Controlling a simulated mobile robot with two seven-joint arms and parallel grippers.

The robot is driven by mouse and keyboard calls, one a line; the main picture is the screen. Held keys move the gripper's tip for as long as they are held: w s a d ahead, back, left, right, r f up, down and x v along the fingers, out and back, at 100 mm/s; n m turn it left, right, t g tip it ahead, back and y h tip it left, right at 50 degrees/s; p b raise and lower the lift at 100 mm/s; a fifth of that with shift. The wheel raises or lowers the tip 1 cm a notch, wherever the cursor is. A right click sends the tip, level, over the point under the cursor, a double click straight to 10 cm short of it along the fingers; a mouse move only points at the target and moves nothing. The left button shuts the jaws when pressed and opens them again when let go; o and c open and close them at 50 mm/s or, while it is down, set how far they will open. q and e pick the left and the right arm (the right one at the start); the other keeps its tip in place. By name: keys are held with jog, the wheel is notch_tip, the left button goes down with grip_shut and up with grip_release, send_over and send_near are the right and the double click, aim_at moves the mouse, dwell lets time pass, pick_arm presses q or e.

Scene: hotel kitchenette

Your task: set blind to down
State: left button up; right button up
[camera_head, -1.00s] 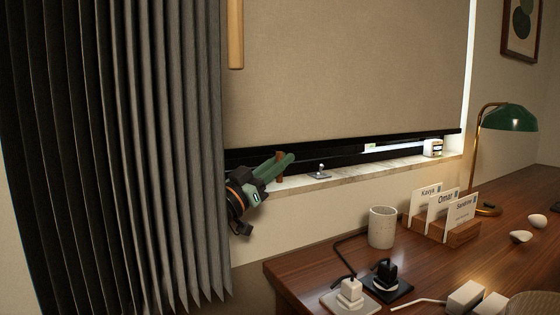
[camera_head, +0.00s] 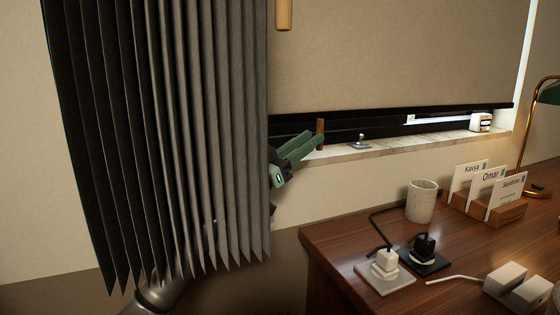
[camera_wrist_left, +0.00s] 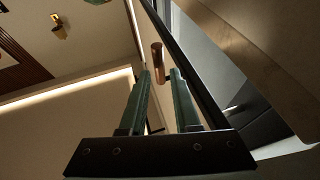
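The beige blind (camera_head: 400,55) covers most of the window. Its lower edge hangs just above the dark frame and the marble sill (camera_head: 400,143), and a bright strip shows at the right. A small brown cylinder (camera_head: 320,133) stands upright at the sill; it also shows in the left wrist view (camera_wrist_left: 158,62). My left gripper (camera_head: 312,138) has green fingers by this cylinder. In the left wrist view the fingers (camera_wrist_left: 162,76) are apart, with the cylinder at their tips. The grey curtain hides most of my left arm. My right gripper is not in view.
The pleated grey curtain (camera_head: 170,140) hangs at the left. A wooden rod (camera_head: 284,14) hangs at the top. A small metal object (camera_head: 360,142) and a white box (camera_head: 480,122) are on the sill. The desk (camera_head: 340,250) holds a cup (camera_head: 422,201), name cards and chargers.

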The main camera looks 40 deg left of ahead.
pick_arm(q)
jog(key=v, duration=0.8)
jog(key=shift+s+f, duration=0.1)
jog(key=shift+s, duration=0.05)
jog(key=shift+d, duration=0.1)
dwell(0.5)
